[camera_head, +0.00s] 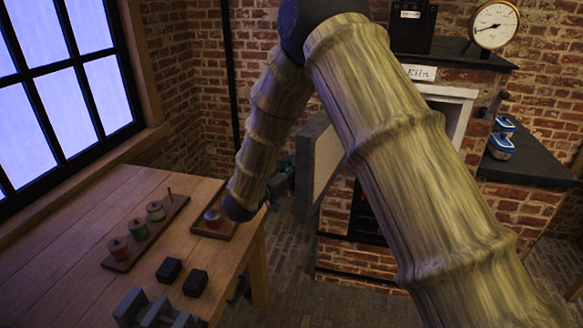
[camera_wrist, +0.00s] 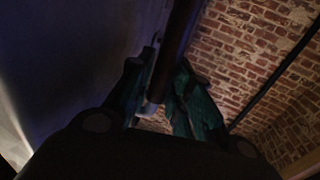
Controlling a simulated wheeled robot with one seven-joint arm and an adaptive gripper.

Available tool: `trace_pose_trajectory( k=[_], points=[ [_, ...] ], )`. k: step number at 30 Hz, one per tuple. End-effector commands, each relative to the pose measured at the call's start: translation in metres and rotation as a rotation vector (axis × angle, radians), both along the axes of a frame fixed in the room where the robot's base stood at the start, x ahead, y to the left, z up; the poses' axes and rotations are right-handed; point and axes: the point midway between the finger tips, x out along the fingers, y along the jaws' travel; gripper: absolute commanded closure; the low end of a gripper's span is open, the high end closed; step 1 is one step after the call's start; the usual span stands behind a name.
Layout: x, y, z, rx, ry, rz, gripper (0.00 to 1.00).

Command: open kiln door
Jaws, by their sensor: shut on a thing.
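The kiln (camera_head: 467,92) is the brick structure at the right, with a pale-framed opening partly hidden by my arm. Its thick grey door (camera_head: 308,165) stands swung out from the opening, its pale inner face turned toward the right. My gripper (camera_head: 283,178) is at the door's outer left side, partly hidden by my arm's wrist. In the wrist view, my gripper's dark green fingers (camera_wrist: 160,85) are shut around a dark bar, the door handle (camera_wrist: 177,40). The grey door face fills the left of that view.
A wooden table (camera_head: 75,237) at the left holds spools (camera_head: 138,229), small dark blocks (camera_head: 168,270) and metal weights (camera_head: 157,313). Its right edge is close to my wrist. A dark shelf (camera_head: 530,167) at the right holds blue-and-white items (camera_head: 502,146). Brick floor shows between table and kiln.

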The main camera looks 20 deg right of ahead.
Motion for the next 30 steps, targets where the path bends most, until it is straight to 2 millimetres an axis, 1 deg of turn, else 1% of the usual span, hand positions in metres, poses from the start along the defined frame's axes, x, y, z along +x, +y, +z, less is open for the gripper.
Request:
trace_pose_trajectory(
  k=[1,2,3,5,17,20,23,30],
  points=[
    [0.001,-0.001,0.001,-0.001,-0.002,-0.001,1.00],
    [0.001,-0.001,0.001,-0.001,-0.002,-0.001,0.76],
    [0.001,-0.001,0.001,-0.001,-0.002,-0.001,0.69],
    [0.001,0.000,0.001,-0.001,-0.002,0.000,0.58],
    [-0.001,0.004,0.001,-0.001,-0.001,0.003,0.58],
    [-0.007,0.011,0.001,-0.001,-0.001,0.004,0.58],
    [-0.016,0.023,0.001,-0.001,0.000,0.003,0.58],
    [-0.045,0.058,0.000,-0.001,0.000,0.004,0.58]
  ],
)
